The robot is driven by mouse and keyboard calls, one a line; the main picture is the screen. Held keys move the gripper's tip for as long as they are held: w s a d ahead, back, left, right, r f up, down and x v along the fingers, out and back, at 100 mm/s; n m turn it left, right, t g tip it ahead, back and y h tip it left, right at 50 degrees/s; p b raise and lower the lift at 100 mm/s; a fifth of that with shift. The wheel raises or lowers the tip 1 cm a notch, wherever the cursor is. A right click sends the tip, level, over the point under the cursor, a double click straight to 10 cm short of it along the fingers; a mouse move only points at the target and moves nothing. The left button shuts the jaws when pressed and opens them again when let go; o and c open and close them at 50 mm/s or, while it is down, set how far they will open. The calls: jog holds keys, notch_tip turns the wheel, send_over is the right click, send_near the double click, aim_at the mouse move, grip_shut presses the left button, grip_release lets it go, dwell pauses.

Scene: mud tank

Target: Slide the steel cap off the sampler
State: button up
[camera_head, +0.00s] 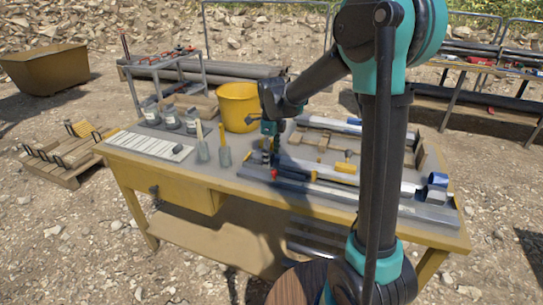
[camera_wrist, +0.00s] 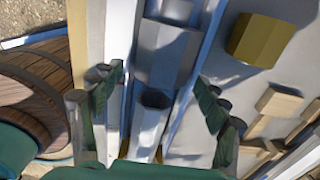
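My gripper (camera_head: 268,150) points down over the workbench, at the left end of the long steel pieces near its front edge. In the wrist view my gripper (camera_wrist: 160,78) has its two green fingers wide apart, one on each side of a steel piece. A wider grey steel part (camera_wrist: 166,52) lies in line with a narrower tube (camera_wrist: 152,118) with a dark open end. I cannot tell for certain which of these parts is the cap. Neither finger visibly grips anything. In the head view the sampler's end under the gripper is partly hidden and small.
A yellow bucket (camera_head: 238,106) stands behind the gripper. Pale wooden blocks (camera_wrist: 278,103) and a yellow block (camera_wrist: 260,40) lie right of the fingers. A blue-ended piece (camera_head: 438,180) lies at the bench's right.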

jog(key=shift+r, duration=0.1)
notch_tip(320, 180, up, 12)
dwell(0.6)
